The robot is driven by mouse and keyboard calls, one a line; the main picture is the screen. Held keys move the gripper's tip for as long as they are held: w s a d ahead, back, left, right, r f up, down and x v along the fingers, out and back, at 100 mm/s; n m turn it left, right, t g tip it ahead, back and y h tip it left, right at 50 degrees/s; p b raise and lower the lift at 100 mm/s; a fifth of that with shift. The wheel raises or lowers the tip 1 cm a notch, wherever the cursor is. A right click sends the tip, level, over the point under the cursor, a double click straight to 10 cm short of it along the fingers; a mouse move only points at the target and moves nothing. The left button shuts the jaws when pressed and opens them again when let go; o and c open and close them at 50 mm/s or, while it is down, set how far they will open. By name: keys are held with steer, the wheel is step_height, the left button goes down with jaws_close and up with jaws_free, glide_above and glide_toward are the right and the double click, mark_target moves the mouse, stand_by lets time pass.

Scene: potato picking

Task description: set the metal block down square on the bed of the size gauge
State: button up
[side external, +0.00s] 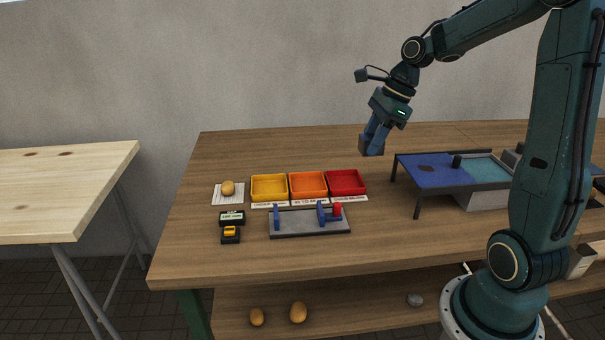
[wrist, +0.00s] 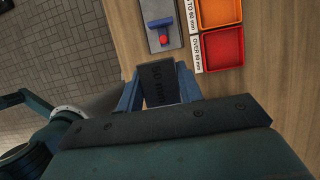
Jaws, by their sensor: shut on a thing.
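The metal block (wrist: 158,84) is dark grey with "mm" lettering; its number is hard to read. My gripper (wrist: 160,94) is shut on it, with a blue finger on each side. In the side view my gripper (side external: 375,138) points down and holds the block (side external: 366,146) high above the table, right of and beyond the size gauge (side external: 295,226). The gauge has a flat grey bed, two upright blue jaws and a red knob at its right end. The bed's middle is bare. In the wrist view only the gauge's knob end (wrist: 155,9) shows, at the top.
Yellow (side external: 269,187), orange (side external: 308,185) and red (side external: 346,183) trays stand behind the gauge. A potato (side external: 228,188) lies on a white mat at the left. A small black display (side external: 231,217) stands left of the gauge. A blue-topped stand (side external: 430,174) is at the right.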

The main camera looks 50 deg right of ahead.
glide_above(293, 222)
steer(key=d, duration=0.1)
steer(key=shift+s+r, duration=0.4)
steer(key=shift+s, duration=0.05)
steer(key=shift+f, duration=0.1)
step_height(293, 222, down, 20)
steer(key=shift+r, duration=0.1)
stand_by(0.6)
steer(key=o, duration=1.1)
